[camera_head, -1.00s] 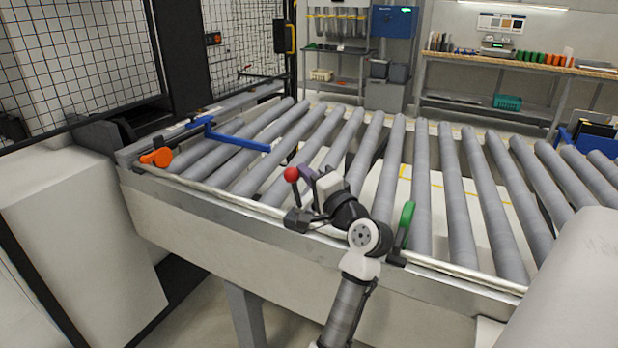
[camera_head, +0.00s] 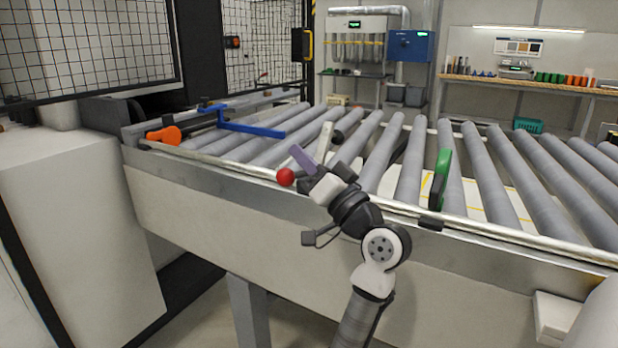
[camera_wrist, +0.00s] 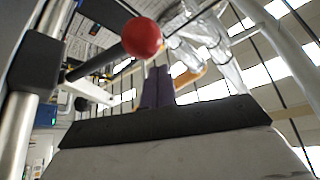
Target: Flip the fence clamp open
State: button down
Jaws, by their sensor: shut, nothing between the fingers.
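The clamp lever with a red ball knob (camera_head: 286,177) is at the front rail of the roller table. Its knob appears level with the rail edge, and the rod is mostly hidden behind my gripper. In the wrist view the red knob (camera_wrist: 142,38) ends a dark rod running from a black block (camera_wrist: 33,65) on a silver rail. My gripper (camera_head: 302,157) is shut and empty, its purple fingers pointing up and left just beside the knob. In the wrist view the fingers (camera_wrist: 157,72) lie just below the knob; I cannot tell whether they touch.
A blue fence arm (camera_head: 250,128) and an orange handle (camera_head: 164,135) are at the table's left end. A green handle (camera_head: 440,178) stands on the front rail right of my arm. Grey rollers (camera_head: 470,195) fill the table. Floor in front is open.

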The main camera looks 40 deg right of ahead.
aim_at(294, 179)
jog(key=f+n+y+b, duration=0.1)
jog(key=b, duration=0.1)
jog(key=a+f+n+y+b, duration=0.1)
jog(key=n+b, duration=0.1)
jog(key=f+n+y+b, duration=0.1)
jog(key=n, duration=0.1)
jog(key=shift+s+a+f+y+b, duration=0.15)
jog(key=shift+s+f+y+b, duration=0.15)
jog(key=shift+y+b, duration=0.1)
jog(key=shift+s+a+f+b, duration=0.1)
jog(key=shift+f+b, duration=0.25)
jog(key=shift+b, duration=0.3)
